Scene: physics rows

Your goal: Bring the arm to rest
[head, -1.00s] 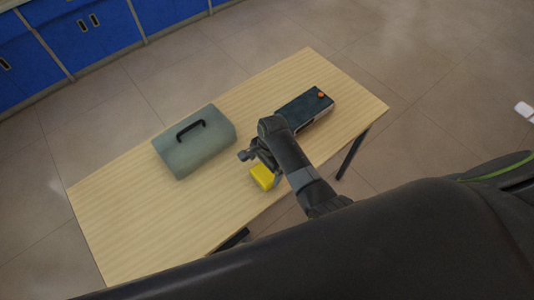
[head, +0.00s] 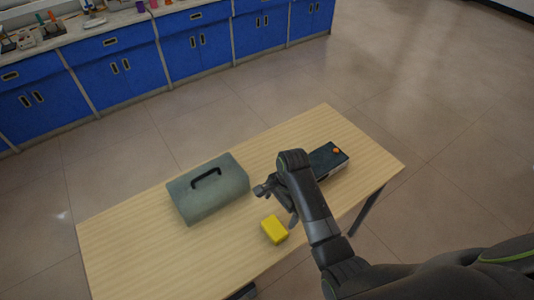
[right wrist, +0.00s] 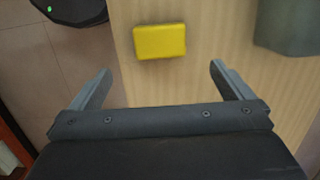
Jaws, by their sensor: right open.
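My right gripper (right wrist: 160,82) is open and empty in the right wrist view, its two fingers wide apart. In the head view the right gripper (head: 277,203) hangs above the wooden table (head: 150,240), between a grey-green case and a dark box. A yellow block (head: 274,229) lies on the table just below and beside the gripper. In the right wrist view the yellow block (right wrist: 159,41) lies beyond the fingertips, apart from them. My left gripper is not in view.
The grey-green case (head: 208,188) with a black handle stands left on the table. The dark box (head: 329,160) with an orange knob is partly hidden behind my right arm. Blue cabinets (head: 125,68) line the back. The table's left part and the floor between are clear.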

